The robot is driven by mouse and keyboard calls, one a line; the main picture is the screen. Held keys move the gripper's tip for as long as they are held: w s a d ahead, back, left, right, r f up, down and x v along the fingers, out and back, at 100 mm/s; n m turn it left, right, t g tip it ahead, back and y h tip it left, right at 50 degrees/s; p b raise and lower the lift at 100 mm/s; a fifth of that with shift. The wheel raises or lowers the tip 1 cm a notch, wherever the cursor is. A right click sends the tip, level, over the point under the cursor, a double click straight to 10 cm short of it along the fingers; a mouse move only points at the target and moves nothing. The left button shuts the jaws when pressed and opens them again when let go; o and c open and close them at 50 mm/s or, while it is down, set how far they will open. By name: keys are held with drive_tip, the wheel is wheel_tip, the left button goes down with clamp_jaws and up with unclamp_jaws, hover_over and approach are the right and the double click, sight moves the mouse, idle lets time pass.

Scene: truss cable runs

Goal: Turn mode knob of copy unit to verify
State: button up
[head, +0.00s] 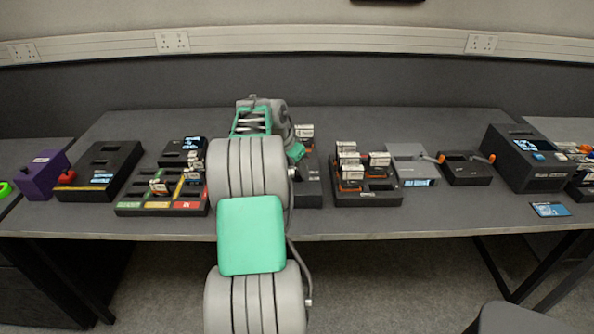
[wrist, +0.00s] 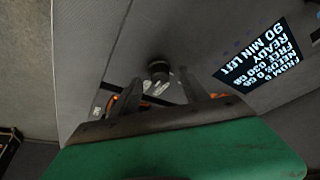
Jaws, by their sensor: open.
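In the wrist view the copy unit's face (wrist: 215,32) is a dark grey panel. A small dark round knob (wrist: 158,68) stands on it, with white markings beside it. The pointer direction is too small to tell. A lit screen (wrist: 262,52) reads upside down, with "READY" and "90 MIN LEFT". My gripper (wrist: 160,78) is open, its two fingers to either side of the knob in the picture; I cannot tell whether they touch it. In the head view my arm hides the gripper's fingers and most of the dark unit (head: 311,188) behind it.
On the desk (head: 300,224), a labelled sorting tray (head: 128,209) stands to the left and a cartridge tray (head: 367,198) to the right. A grey box (head: 408,152) and a black box with a screen (head: 538,178) stand further right. The desk's front strip is mostly clear.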

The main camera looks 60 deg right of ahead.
drive_tip(key=shift+d+f, duration=0.2)
drive_tip(key=shift+f, duration=0.2)
clamp_jaws()
idle(0.4)
